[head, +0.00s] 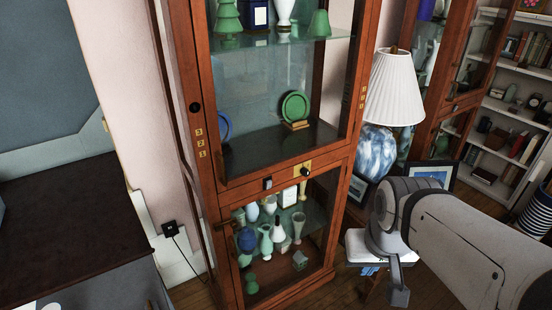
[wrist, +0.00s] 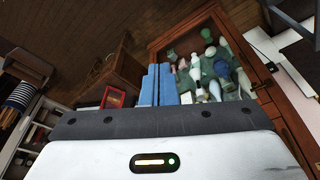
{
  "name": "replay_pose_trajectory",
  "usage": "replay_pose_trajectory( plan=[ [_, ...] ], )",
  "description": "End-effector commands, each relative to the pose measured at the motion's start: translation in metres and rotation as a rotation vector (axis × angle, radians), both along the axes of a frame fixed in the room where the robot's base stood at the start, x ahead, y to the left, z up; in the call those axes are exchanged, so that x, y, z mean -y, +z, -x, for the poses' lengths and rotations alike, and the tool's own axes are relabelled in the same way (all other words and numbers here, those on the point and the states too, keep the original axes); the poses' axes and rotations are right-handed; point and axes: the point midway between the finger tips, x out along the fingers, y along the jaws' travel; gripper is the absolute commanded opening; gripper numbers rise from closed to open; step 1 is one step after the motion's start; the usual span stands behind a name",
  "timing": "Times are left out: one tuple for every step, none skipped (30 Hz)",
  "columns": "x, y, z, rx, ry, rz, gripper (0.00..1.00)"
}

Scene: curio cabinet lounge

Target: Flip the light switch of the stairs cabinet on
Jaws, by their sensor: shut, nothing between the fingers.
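A tall red-brown wooden cabinet (head: 285,170) with glass doors stands in the middle of the head view. Its middle rail carries a small grey switch-like piece (head: 267,183) and a brass plate with a dark knob (head: 306,171). I cannot tell the switch's position, or whether this is the stairs cabinet. My gripper shows its blue fingers (wrist: 157,86) side by side, shut and empty, in the wrist view. In the head view it is low, right of the cabinet, apart from it and mostly hidden by my arm. The wrist view shows the cabinet's lower glass door (wrist: 215,65), tilted.
A lamp with a white shade (head: 394,88) and a picture frame (head: 431,172) stand right of the cabinet. A second wooden cabinet (head: 466,50) and bookshelves (head: 510,110) are behind. A dark-topped unit (head: 70,220) is at left. A wall socket with a cord (head: 170,228) is beside the cabinet.

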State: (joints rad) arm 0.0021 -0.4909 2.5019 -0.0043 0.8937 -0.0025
Motion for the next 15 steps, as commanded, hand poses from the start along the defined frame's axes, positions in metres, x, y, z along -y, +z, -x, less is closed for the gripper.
replay_pose_trajectory(
  plan=[
    [0.001, -0.005, -0.004, 0.012, 0.0, 0.003, 0.0],
    [0.001, -0.009, -0.008, 0.025, -0.001, 0.007, 0.0],
    [0.006, -0.015, -0.015, 0.05, 0.005, 0.013, 0.0],
    [0.009, -0.021, -0.023, 0.074, 0.009, 0.02, 0.0],
    [0.011, -0.028, -0.032, 0.105, 0.009, 0.029, 0.0],
    [0.014, -0.038, -0.046, 0.153, 0.011, 0.04, 0.0],
    [0.015, -0.045, -0.058, 0.196, 0.013, 0.049, 0.0],
    [0.017, -0.053, -0.07, 0.242, 0.018, 0.057, 0.0],
    [0.017, -0.063, -0.088, 0.308, 0.026, 0.066, 0.0],
    [0.018, -0.07, -0.101, 0.36, 0.035, 0.072, 0.0],
    [0.017, -0.077, -0.115, 0.413, 0.044, 0.075, 0.0],
    [0.015, -0.084, -0.131, 0.483, 0.058, 0.077, 0.0],
    [0.014, -0.089, -0.143, 0.535, 0.071, 0.077, 0.0],
    [0.012, -0.094, -0.155, 0.587, 0.083, 0.076, 0.0],
    [0.01, -0.101, -0.169, 0.654, 0.088, 0.076, 0.0]
  ],
)
